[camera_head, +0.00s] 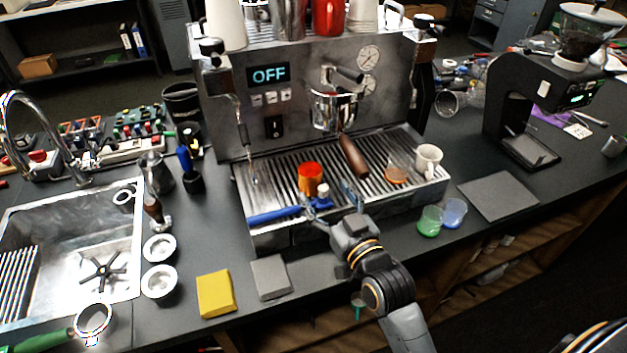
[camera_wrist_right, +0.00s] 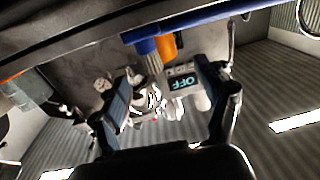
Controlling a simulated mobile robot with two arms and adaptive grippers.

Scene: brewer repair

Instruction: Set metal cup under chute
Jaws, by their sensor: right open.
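Which metal cup is meant is unclear: a small grey metal-looking cup (camera_head: 614,146) stands at the far right edge, and a taller metal cup (camera_head: 290,20) stands on top of the espresso machine (camera_head: 300,140). The black grinder (camera_head: 505,100) stands at the right; its chute is not clearly visible, and nothing stands on its base plate (camera_head: 530,150). My right gripper (camera_head: 332,203) is open and empty at the drip tray's front edge, close to a blue-handled tool (camera_head: 275,214) and an orange cup (camera_head: 310,178). Its spread fingers show in the right wrist view (camera_wrist_right: 165,97).
A white mug (camera_head: 428,160) and a wooden-handled portafilter (camera_head: 352,155) are at the machine. A grey mat (camera_head: 498,195) lies bare before the grinder. The sink (camera_head: 75,250) is at left.

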